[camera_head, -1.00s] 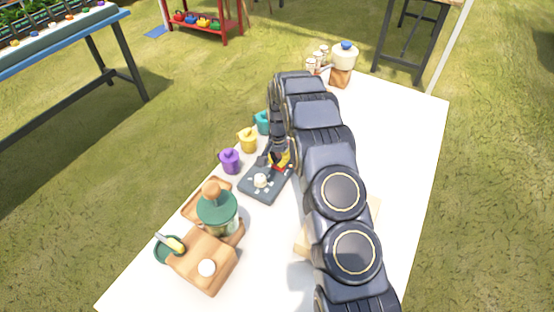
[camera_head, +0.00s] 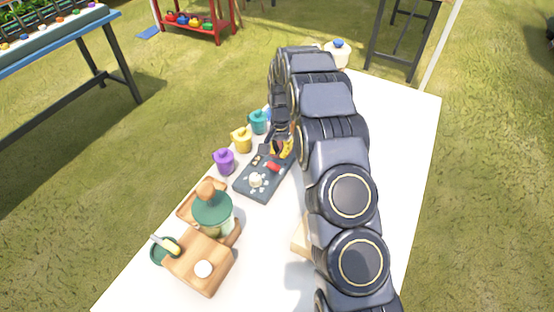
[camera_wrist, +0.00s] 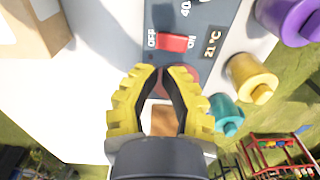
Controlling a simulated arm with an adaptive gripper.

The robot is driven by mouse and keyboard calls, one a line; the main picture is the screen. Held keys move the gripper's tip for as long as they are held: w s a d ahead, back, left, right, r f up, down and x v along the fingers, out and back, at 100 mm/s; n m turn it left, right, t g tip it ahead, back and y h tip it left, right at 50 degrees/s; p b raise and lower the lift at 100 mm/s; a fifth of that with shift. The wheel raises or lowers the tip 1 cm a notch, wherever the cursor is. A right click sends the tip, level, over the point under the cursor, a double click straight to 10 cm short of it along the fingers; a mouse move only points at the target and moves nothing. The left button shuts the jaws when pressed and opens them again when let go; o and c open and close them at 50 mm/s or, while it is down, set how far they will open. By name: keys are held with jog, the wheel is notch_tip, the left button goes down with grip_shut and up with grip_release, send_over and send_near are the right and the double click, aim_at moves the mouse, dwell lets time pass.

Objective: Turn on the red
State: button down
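The red switch (camera_wrist: 173,42) sits on a dark grey control panel (camera_wrist: 205,14), between the words OFF on its left and ON on its right in the wrist view. I cannot tell which side is pressed. The switch also shows in the head view (camera_head: 273,167), uncovered on the panel (camera_head: 246,188). My gripper (camera_wrist: 165,70) has yellow ribbed fingers with tips together, apparently empty, just below the switch in the picture. In the head view my gripper (camera_head: 283,150) is over the panel's far end. A reddish round patch is partly hidden behind the fingertips.
A white knob (camera_head: 257,180) is on the panel's near part. A green-lidded jar (camera_head: 212,211) and a wooden board (camera_head: 217,268) are nearer. The white table (camera_head: 407,160) is clear at right.

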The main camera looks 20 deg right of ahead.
aim_at(272, 163)
notch_tip(272, 163, up, 8)
jog(key=shift+s+d+r, duration=0.25)
jog(key=shift+s+d, duration=0.15)
jog(key=shift+w+a+r+t+y, duration=0.3)
jog(key=shift+a+t+y, duration=0.1)
jog(key=shift+t+y, duration=0.15)
jog(key=f, duration=0.4)
jog(key=w+a+f, duration=0.1)
jog(key=f, duration=0.9)
jog(key=shift+w+a, duration=0.15)
jog(key=shift+a, duration=0.15)
jog(key=shift+w+f, duration=0.1)
